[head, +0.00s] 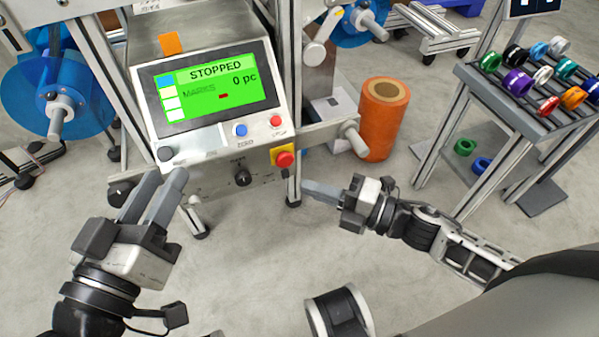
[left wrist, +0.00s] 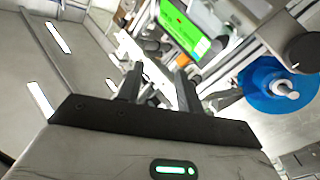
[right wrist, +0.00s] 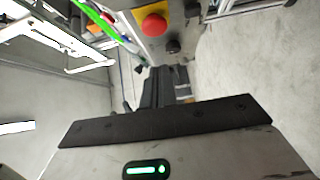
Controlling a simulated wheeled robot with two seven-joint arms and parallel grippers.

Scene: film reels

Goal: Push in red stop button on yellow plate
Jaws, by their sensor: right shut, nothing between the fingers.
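The red stop button (head: 284,160) sits on a yellow plate (head: 276,150) at the lower right of the machine's front panel. In the right wrist view the red button (right wrist: 154,25) shows at the top, on the yellow plate (right wrist: 150,8). My right gripper (head: 305,189) is shut and empty, below and slightly right of the button in the head view, apart from it. My left gripper (head: 153,190) is open and empty, in front of the panel's left side. Its two spread fingers (left wrist: 158,85) show in the left wrist view.
The control box (head: 205,95) has a green screen reading "STOPPED" and other buttons, including a smaller red one (head: 276,121). A black knob (head: 243,178) is left of the yellow plate. An orange roll (head: 384,125) and a rack of coloured reels (head: 530,100) stand to the right.

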